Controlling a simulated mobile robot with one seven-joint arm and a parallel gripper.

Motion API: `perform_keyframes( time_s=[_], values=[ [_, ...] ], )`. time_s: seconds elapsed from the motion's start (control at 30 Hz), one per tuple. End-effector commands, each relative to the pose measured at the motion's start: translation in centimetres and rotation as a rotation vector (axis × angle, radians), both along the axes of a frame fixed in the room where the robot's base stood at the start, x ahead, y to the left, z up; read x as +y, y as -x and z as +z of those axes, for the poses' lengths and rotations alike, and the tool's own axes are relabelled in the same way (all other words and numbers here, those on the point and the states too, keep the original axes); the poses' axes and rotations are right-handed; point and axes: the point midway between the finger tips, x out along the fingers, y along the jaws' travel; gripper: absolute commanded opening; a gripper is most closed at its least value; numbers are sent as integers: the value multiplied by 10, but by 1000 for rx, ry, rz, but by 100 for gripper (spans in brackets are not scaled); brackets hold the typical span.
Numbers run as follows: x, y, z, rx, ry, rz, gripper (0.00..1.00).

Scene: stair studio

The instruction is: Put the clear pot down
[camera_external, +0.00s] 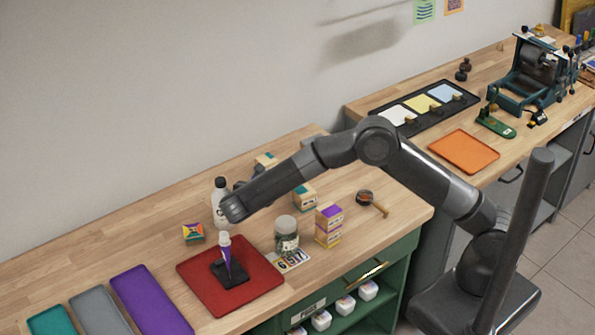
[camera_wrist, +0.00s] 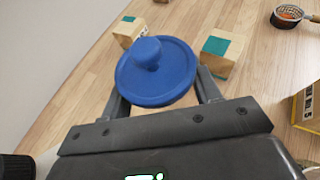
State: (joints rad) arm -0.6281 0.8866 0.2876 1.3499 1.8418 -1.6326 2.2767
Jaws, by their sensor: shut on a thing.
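My gripper (camera_wrist: 162,92) is shut on a round pot with a blue knobbed lid (camera_wrist: 155,72), seen from above in the wrist view. The lid hides the pot's body, so I cannot tell whether it is clear or touches the bench. In the outside view my own arm hides the gripper's fingers and the held pot, above the wooden bench near the wall. A separate clear jar (camera_external: 287,238) stands on the bench to the right of the red mat (camera_external: 207,283).
Teal-topped blocks (camera_wrist: 220,58) (camera_wrist: 128,32) stand close beyond the lid. A white bottle (camera_external: 220,208) with a dark cap and a purple tube (camera_external: 227,258) stand nearby. A strainer (camera_external: 365,197) lies to the right. Bare bench lies left of the small colourful box (camera_external: 193,232).

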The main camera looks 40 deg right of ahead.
Motion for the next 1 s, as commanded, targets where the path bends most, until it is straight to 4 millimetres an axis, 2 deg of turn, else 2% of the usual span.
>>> perform_keyframes(
  time_s=[0.6, 1.0],
  values=[
    [0, 0, -57, -1, 1, 0, 0],
    [0, 0, -66, -2, 0, 0, 0]
  ],
)
